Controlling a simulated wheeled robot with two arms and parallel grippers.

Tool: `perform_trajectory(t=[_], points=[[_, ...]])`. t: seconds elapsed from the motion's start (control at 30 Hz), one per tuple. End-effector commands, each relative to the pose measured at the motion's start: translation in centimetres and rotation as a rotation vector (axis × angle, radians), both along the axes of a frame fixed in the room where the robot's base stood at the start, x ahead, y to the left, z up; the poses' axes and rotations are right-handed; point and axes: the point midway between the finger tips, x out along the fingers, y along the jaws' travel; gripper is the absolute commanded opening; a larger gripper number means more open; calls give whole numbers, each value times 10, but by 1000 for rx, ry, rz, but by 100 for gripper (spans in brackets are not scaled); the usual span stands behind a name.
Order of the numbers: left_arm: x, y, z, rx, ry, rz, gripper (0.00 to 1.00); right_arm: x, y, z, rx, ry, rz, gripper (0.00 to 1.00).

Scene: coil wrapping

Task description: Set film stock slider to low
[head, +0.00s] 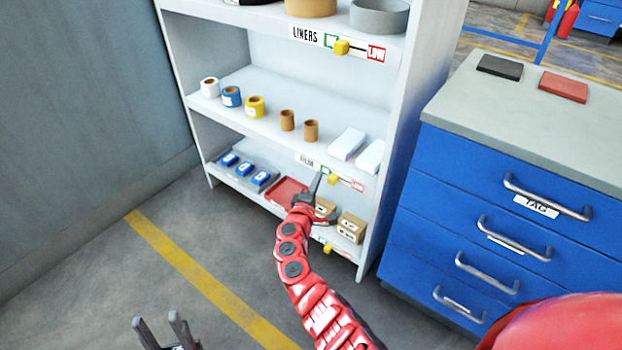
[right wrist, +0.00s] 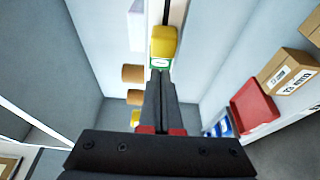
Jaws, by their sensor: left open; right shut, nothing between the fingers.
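The film slider's label strip (head: 306,160) runs along the middle shelf's front edge, partly hidden by my right gripper. Its yellow knob (head: 333,179) sits near the green end, left of the red LOW mark (head: 357,187). My right gripper (head: 317,177) is shut and empty, with its tips just left of the knob. In the right wrist view the yellow knob (right wrist: 162,45) stands just beyond the shut fingertips (right wrist: 157,75), with a green mark beside it. I cannot tell whether they touch. My left gripper (head: 160,325) is open and empty, low over the floor.
The LINERS slider (head: 341,47) is on the shelf edge above; another yellow knob (head: 327,248) is below. Tape rolls (head: 255,106) and white boxes (head: 347,144) stand on the middle shelf. A red tray (head: 286,190) and cartons (head: 351,227) are lower. A blue cabinet (head: 470,220) stands right.

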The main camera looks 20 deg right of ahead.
Motion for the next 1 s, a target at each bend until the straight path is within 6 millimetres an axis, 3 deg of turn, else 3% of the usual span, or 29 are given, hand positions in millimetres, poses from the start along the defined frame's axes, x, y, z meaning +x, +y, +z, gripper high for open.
perform_trajectory(t=[0.23,0.73,1.0], points=[[0,0,5,1,0,0,50,-12,-10,1,-1,-1,-2,0],[0,0,8,1,0,0,50,-17,-13,1,0,-1,-2,0],[0,0,21,1,0,0,50,-42,-33,3,-1,-3,0,0]])
